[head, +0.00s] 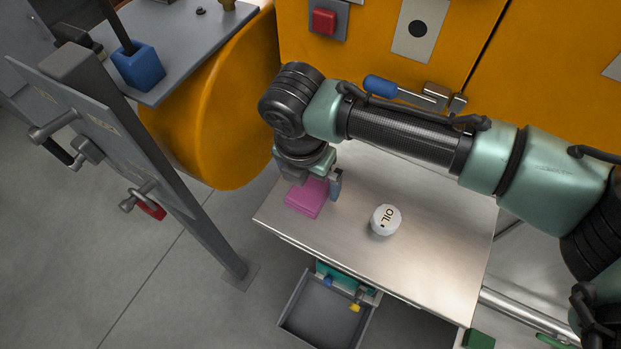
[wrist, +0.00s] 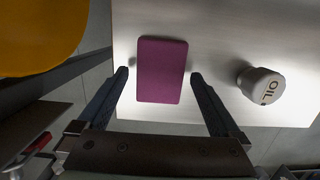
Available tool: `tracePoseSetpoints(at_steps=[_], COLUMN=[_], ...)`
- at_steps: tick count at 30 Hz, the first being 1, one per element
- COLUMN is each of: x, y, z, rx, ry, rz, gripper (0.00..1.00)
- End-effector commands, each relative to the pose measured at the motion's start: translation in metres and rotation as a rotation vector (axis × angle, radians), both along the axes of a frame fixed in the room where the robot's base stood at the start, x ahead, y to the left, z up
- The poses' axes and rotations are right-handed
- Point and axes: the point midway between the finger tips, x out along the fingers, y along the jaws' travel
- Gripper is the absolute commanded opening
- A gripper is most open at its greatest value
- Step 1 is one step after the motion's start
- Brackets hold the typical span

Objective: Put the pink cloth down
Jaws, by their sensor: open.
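The pink cloth (head: 306,198) is a flat folded rectangle lying on the metal table (head: 450,240), near its left edge. In the wrist view the cloth (wrist: 162,70) looks purple and lies between and beyond my two fingers. My gripper (head: 316,184) is just above the cloth in the head view. In the wrist view my gripper (wrist: 158,74) is open, with one finger on each side of the cloth and a gap on both sides. The gripper hides part of the cloth in the head view.
A white OIL container (head: 385,220) stands right of the cloth; it also shows in the wrist view (wrist: 261,85). The yellow machine (head: 400,60) with a blue-handled lever (head: 380,85) is behind. A grey post (head: 150,170) stands left. An open drawer (head: 325,310) is below the table front.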

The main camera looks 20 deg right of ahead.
Motion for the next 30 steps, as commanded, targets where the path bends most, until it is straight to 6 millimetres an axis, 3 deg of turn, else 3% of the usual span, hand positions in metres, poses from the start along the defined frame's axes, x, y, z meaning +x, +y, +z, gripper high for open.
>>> tracePoseSetpoints(at_steps=[15, 20, 27, 30], x=[-0.010, -0.012, -0.012, -0.006], y=[0.011, 0.012, 0.012, 0.023], z=[0.098, 0.110, 0.112, 0.116], rx=[0.000, 0.001, 0.000, 0.019], ry=[-0.003, -0.001, 0.000, -0.032], rz=[0.001, 0.001, 0.001, 0.006], gripper=[1.00, 1.00, 1.00, 1.00])
